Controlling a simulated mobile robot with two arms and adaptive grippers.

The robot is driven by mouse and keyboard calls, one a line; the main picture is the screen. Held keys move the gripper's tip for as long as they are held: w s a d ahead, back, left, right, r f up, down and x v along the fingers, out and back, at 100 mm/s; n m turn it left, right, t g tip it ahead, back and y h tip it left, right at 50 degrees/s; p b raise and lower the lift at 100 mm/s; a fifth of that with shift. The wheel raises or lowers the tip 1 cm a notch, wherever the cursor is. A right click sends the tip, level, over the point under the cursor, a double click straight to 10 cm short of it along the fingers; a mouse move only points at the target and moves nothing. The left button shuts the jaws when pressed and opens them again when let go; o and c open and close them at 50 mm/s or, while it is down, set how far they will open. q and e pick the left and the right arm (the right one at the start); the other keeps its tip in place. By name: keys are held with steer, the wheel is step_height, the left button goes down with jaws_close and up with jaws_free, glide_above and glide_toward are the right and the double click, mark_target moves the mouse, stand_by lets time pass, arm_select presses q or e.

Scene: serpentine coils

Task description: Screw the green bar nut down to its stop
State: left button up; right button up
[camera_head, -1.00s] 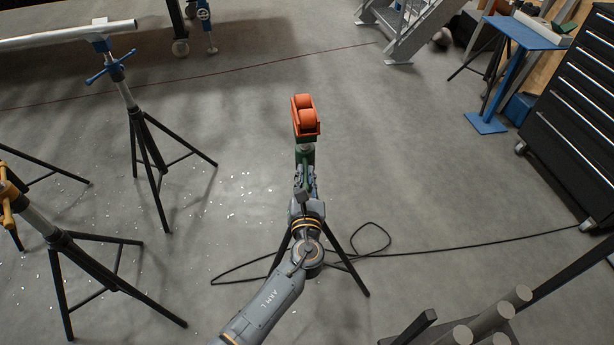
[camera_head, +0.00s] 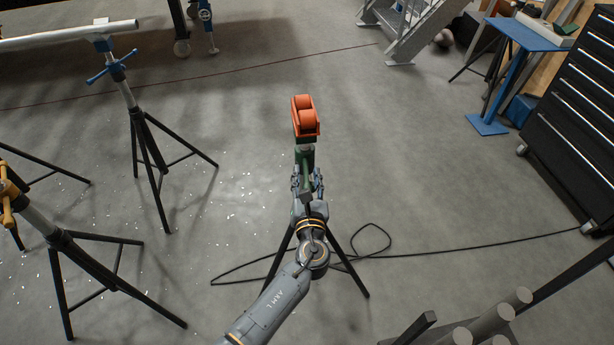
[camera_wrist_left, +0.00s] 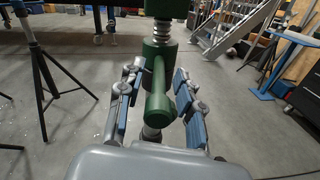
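The green bar nut (camera_wrist_left: 160,93) sits on the threaded post of a tripod stand. In the left wrist view its thick round bar points toward the camera, below a spring-like threaded section (camera_wrist_left: 163,32). It also shows in the head view (camera_head: 305,157), below the orange roller head (camera_head: 305,115). My left gripper (camera_wrist_left: 158,80) is open, with one blue-padded finger on each side of the bar and visible gaps to both. In the head view my left gripper (camera_head: 308,182) is at the stand, just nearer than the nut. My right gripper is not in view.
A stand with a blue handle (camera_head: 111,68) carries a pipe (camera_head: 60,35) at the left. A cable (camera_head: 450,248) loops around the stand's feet.

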arm_select(q)
steer(key=s, duration=1.2)
steer(key=shift+d, duration=0.4)
